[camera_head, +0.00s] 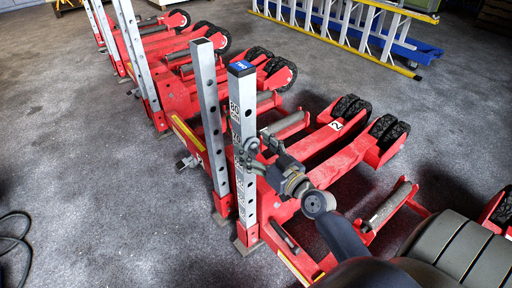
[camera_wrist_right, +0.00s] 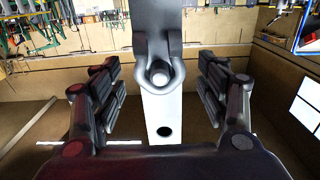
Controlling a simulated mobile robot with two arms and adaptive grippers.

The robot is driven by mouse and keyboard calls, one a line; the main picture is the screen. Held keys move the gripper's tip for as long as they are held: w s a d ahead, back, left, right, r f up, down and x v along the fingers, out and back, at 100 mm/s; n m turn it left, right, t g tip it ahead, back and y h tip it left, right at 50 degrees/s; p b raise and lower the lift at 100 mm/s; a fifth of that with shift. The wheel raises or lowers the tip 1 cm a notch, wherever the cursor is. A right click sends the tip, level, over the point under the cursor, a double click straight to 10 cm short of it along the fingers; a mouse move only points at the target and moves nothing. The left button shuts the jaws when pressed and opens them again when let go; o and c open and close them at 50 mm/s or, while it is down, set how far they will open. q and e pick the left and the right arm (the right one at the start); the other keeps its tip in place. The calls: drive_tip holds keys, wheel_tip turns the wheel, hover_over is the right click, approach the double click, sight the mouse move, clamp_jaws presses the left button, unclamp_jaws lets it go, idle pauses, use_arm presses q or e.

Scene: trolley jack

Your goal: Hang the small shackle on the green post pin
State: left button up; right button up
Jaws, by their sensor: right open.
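A grey metal shackle (camera_wrist_right: 176,72) shows in the middle of the right wrist view, in front of a pale upright post (camera_wrist_right: 163,112) with a round hole. A light round pin end (camera_wrist_right: 158,75) shows inside the shackle's curve; I cannot tell how far the pin goes through. No green shows on it. My right gripper (camera_wrist_right: 160,95) is open, with one finger on each side of the shackle and gaps between. In the head view my right gripper (camera_head: 253,152) is beside the upper part of the blue-capped post (camera_head: 242,115). The shackle is hard to make out there. My left gripper is out of view.
A second perforated post (camera_head: 211,120) stands close left of the blue-capped one. Red trolley jacks (camera_head: 340,155) with black wheels stand in a row.

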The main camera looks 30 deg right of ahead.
drive_tip(key=s, duration=0.7)
drive_tip(key=shift+s+d, duration=0.25)
drive_tip(key=shift+d, duration=0.05)
